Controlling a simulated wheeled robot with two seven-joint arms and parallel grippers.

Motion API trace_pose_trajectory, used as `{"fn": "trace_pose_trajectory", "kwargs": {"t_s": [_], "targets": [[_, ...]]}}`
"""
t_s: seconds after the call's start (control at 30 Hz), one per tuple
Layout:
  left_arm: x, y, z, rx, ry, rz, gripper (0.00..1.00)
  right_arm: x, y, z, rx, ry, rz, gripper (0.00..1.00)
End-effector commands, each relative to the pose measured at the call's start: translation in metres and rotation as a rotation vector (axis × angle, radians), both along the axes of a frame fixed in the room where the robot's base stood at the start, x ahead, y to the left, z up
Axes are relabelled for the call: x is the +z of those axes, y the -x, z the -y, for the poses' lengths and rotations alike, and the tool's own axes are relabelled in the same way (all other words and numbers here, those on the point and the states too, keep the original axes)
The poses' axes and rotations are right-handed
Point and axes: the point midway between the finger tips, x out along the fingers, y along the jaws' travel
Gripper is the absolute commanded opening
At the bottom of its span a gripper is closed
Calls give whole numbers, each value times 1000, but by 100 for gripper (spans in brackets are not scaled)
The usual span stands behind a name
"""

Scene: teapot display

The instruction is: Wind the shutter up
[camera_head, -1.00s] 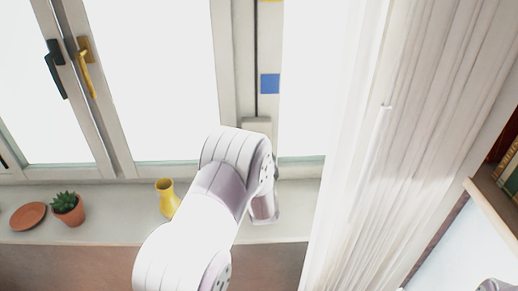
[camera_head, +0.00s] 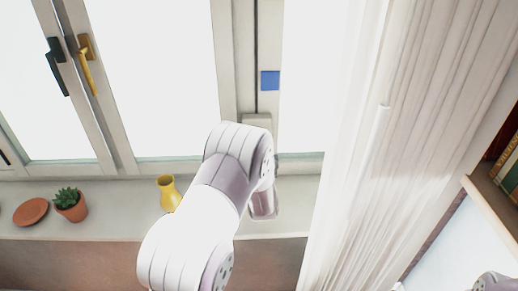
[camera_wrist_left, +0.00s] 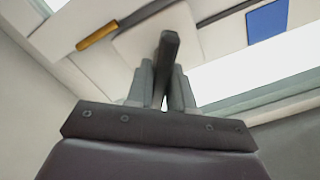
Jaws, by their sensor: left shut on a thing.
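In the left wrist view, my left gripper (camera_wrist_left: 163,76) is shut on a dark upright handle (camera_wrist_left: 169,46), which stands between its fingers. A white box (camera_wrist_left: 136,42) lies behind the handle. It also shows beside the window in the head view (camera_head: 257,120), with a dark strip (camera_head: 257,60) running up from it. My left arm (camera_head: 205,215) covers the space below the box and hides the fingers and handle in the head view. I cannot make out the shutter itself; the window panes (camera_head: 160,70) are bright white. My right gripper is not in view.
A blue square (camera_head: 270,80) is right of the strip. The sill (camera_head: 115,215) holds a yellow vase (camera_head: 168,192), a potted plant (camera_head: 70,206) and a terracotta dish (camera_head: 31,212). A white curtain (camera_head: 430,130) hangs at right. The window has black (camera_head: 57,68) and yellow handles (camera_head: 87,62).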

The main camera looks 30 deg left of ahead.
Motion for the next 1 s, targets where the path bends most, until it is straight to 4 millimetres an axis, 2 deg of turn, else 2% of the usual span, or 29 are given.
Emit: {"fn": "trace_pose_trajectory", "kwargs": {"t_s": [0.03, 0.07, 0.1, 0.13, 0.47, 0.57, 0.8, 1.0], "targets": [[-2, 1, 0, 0, 2, -5, 0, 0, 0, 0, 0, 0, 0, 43], [-2, 1, 0, 0, 2, -5, 25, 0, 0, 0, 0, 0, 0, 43], [-2, 1, 0, -1, 1, -4, 38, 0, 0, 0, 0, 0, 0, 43], [-2, 0, 0, 0, 1, -4, 45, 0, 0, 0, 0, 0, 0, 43], [-1, 4, 3, -1, 1, -2, 45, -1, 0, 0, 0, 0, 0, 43], [-3, 18, 12, -3, 2, -3, 45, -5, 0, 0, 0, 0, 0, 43], [-2, 74, 47, -4, 2, -3, 45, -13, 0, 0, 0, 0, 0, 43], [-2, 103, 64, -3, 2, -3, 45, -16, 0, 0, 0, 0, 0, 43]]}}
